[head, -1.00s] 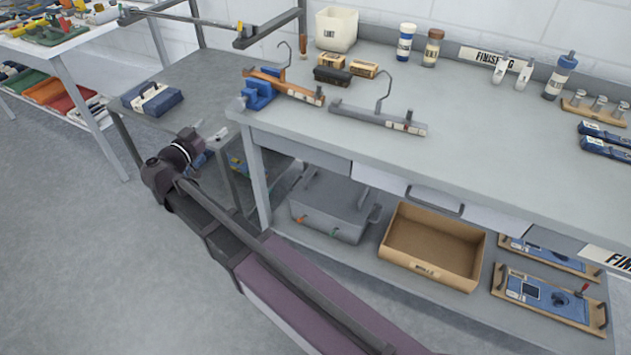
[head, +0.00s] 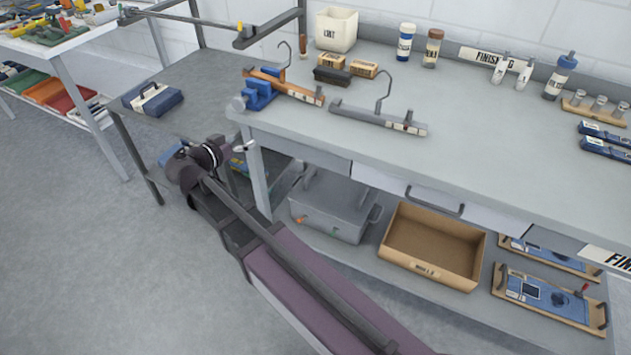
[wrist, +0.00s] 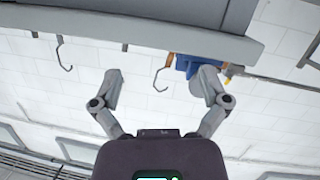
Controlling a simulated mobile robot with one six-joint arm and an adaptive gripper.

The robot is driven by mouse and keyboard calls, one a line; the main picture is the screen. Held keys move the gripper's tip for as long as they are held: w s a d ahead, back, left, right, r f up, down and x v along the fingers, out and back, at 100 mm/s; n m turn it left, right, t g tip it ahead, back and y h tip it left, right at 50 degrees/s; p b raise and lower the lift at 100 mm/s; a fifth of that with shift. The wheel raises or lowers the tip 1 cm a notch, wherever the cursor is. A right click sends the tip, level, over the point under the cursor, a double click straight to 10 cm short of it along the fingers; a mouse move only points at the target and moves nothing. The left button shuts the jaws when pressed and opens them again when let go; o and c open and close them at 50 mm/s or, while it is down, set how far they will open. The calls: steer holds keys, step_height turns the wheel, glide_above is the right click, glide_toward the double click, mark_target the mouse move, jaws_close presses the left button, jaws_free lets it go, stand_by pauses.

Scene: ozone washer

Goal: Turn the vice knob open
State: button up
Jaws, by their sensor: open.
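The blue vice (head: 259,93) sits at the left front corner of the workbench, with its grey knob (head: 237,104) facing left, off the bench edge. A wooden bar with a hook (head: 290,87) lies at the vice; I cannot tell whether it is clamped. My gripper (head: 240,147) is below the vice, beside the bench's front left leg, apart from the knob. In the wrist view my gripper (wrist: 160,84) is open and empty. The vice (wrist: 188,63) shows there partly behind the right finger, and the knob cannot be made out.
A grey bar with a hook (head: 378,119) lies on the workbench (head: 480,150). A lower side table (head: 190,85) with a blue case (head: 152,99) stands behind left. A grey lidded box (head: 330,205) and an open brown box (head: 430,245) sit underneath. Floor at left is free.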

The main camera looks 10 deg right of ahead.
steer(key=s+d+f+n+g+y, duration=0.1)
steer(key=s+d+f+g+y, duration=0.1)
steer(key=d, duration=0.7)
steer(key=s+d+f+n+g+y, duration=0.2)
steer(key=s+d+f+g, duration=0.3)
steer(key=d+f, duration=0.4)
steer(key=shift+s+d+f+n+g+y, duration=0.15)
steer(key=shift+s+n+g+y, duration=0.15)
steer(key=shift+g+y, duration=0.25)
steer(key=s+d+f+n+g+y, duration=0.3)
steer(key=s+d+y, duration=0.25)
steer(key=s, duration=0.25)
step_height(320, 180, up, 16)
steer(key=p, duration=1.6)
steer(key=shift+w+a, duration=0.15)
steer(key=shift+a, duration=0.25)
